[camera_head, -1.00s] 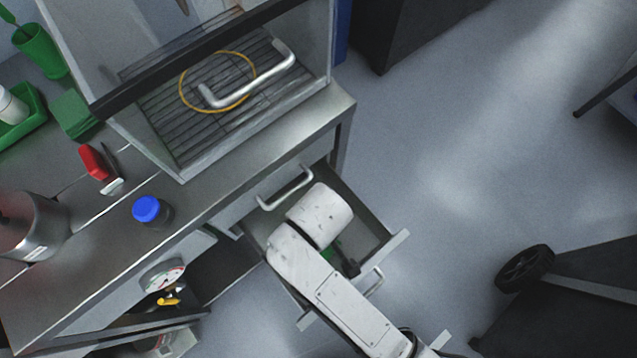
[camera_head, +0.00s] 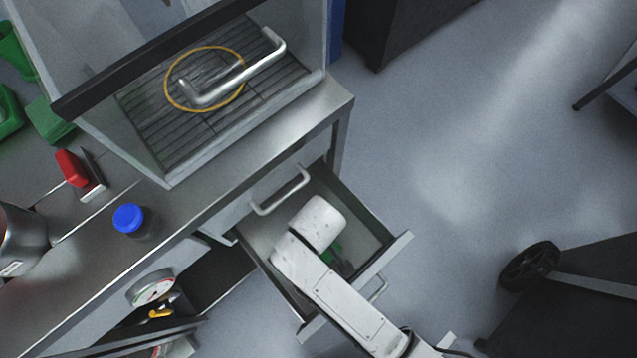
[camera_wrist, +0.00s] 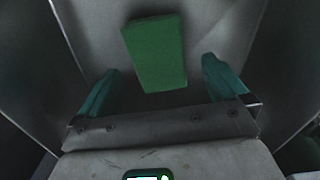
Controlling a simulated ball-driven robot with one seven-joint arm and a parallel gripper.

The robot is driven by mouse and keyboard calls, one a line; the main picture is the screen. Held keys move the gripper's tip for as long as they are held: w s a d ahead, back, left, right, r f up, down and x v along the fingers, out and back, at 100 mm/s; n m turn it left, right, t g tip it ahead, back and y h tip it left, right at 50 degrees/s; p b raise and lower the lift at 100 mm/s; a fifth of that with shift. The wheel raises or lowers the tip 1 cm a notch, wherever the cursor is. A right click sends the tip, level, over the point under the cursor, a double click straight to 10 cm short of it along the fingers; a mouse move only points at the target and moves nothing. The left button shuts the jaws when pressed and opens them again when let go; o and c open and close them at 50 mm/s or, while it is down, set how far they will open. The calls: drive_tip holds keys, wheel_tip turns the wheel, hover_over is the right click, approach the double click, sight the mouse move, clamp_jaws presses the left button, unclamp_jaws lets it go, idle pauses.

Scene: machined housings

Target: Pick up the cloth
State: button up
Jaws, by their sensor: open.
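A folded green cloth (camera_wrist: 155,52), shaped like a flat rectangle, lies on the grey bottom of an open drawer. In the head view only a small green part of it (camera_head: 331,254) shows beside my arm, which hides the rest. My gripper (camera_wrist: 160,66) is open, with its teal fingers apart and nothing between them. In the wrist view the cloth lies ahead of and between the fingertips, without clear contact. In the head view my gripper is hidden under my white arm, over the drawer.
The drawer (camera_head: 372,262) has walls around my gripper. Above it is a metal counter (camera_head: 235,165) with a blue-capped jar (camera_head: 129,219), a red-handled item (camera_head: 72,168) and a glass-fronted cabinet with a rack (camera_head: 155,125). Open floor lies right; a dark wheeled cart (camera_head: 570,310) stands lower right.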

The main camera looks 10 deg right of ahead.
drive_tip(key=shift+f, duration=1.6)
drive_tip(key=c, duration=1.1)
wheel_tip(320, 180, up, 10)
drive_tip(key=p, duration=0.1)
